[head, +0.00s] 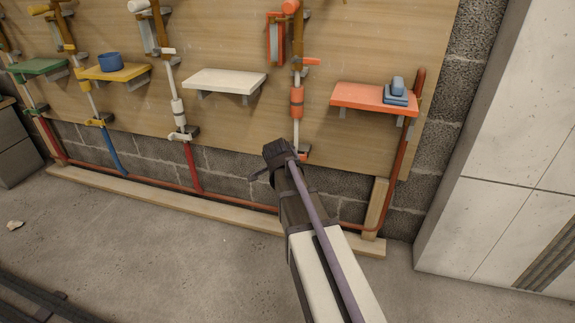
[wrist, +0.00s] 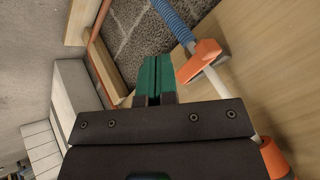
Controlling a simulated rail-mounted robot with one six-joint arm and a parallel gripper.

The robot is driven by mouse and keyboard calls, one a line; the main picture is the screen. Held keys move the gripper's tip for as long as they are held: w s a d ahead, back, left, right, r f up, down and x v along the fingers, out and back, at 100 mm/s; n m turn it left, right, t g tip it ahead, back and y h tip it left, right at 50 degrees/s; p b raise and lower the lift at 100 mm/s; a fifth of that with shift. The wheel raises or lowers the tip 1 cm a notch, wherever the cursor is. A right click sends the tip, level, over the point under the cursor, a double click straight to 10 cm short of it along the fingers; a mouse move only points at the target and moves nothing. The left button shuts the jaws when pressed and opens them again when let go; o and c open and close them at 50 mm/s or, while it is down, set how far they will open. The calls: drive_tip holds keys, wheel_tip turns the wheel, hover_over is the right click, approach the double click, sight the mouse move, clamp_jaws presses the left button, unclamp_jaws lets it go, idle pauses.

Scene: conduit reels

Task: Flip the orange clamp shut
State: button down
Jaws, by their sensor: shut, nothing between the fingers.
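The orange clamp (wrist: 202,57) shows in the wrist view around the thin white pipe, just below a blue corrugated conduit. An orange arm of it sticks out to the left, close to the fingertips. In the head view the orange clamp (head: 304,155) is low on the orange line, partly hidden behind my wrist. My gripper (wrist: 158,68) has green fingers pressed together with nothing between them. The fingertips are just left of the clamp's arm; I cannot tell whether they touch it. In the head view my arm hides the fingers.
An orange shelf (head: 374,96) with a blue object (head: 396,92) is right of the line. A white shelf (head: 224,82) is to the left. An orange coupling (head: 297,100) sits above the clamp. A red pipe (head: 241,202) runs along the wall's foot. The floor in front is mostly clear.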

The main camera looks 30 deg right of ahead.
drive_tip(key=s+a+r+p, duration=0.2)
drive_tip(key=a+r+p, duration=0.3)
drive_tip(key=r+p, duration=0.3)
drive_tip(key=shift+s+a, duration=0.15)
drive_tip(key=shift+a, duration=0.25)
